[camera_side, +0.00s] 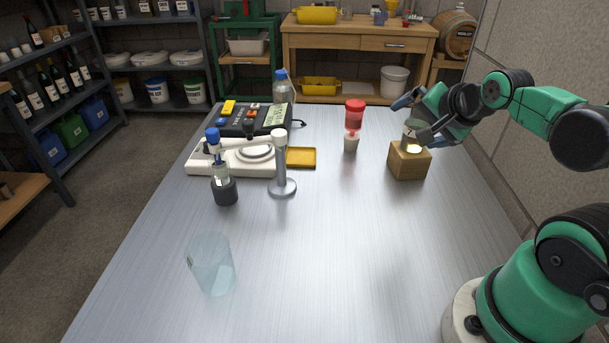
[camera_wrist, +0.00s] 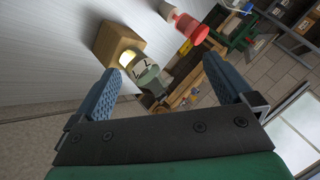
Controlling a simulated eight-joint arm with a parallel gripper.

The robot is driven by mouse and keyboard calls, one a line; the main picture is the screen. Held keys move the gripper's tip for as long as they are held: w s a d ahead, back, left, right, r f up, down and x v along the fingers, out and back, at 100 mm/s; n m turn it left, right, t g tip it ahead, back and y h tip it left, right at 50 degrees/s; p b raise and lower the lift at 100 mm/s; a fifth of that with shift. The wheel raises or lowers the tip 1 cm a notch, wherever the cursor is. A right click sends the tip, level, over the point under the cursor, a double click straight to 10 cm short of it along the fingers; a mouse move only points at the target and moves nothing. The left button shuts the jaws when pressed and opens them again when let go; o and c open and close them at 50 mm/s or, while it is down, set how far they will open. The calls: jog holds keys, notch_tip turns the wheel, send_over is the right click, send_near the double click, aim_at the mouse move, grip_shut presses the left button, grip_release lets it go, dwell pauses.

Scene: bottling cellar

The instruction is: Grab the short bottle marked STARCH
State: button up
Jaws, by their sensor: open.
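A short, grey-green bottle with a pale label stands on a wooden block (camera_side: 408,162) at the right of the table. The bottle (camera_side: 412,128) is partly covered by my gripper in the side view. In the wrist view the bottle (camera_wrist: 142,68) shows dark marks on its label, too small to read, so I cannot confirm STARCH. The block (camera_wrist: 112,44) has a bright glowing spot beside the bottle's base. My gripper (camera_side: 407,124) is open, its two blue fingers apart around the bottle's level. In the wrist view the bottle lies between the fingers (camera_wrist: 160,72), beyond their tips.
A red-topped container (camera_side: 354,115) stands left of the block. A clear blue-capped bottle (camera_side: 282,90), a dark device (camera_side: 240,120), a white balance (camera_side: 205,160), a blue-capped vial (camera_side: 222,180), a metal stand (camera_side: 282,187) and a beaker (camera_side: 212,265) are further left. The table's front middle is clear.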

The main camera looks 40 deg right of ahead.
jog(key=w+a+f+n+g+y, duration=0.1)
jog(key=a+n+y, duration=0.3)
jog(key=a+n, duration=0.8)
jog(key=n, duration=0.3)
jog(key=shift+f+n+g, duration=0.3)
jog(key=shift+g, duration=0.1)
jog(key=shift+a+r, duration=0.1)
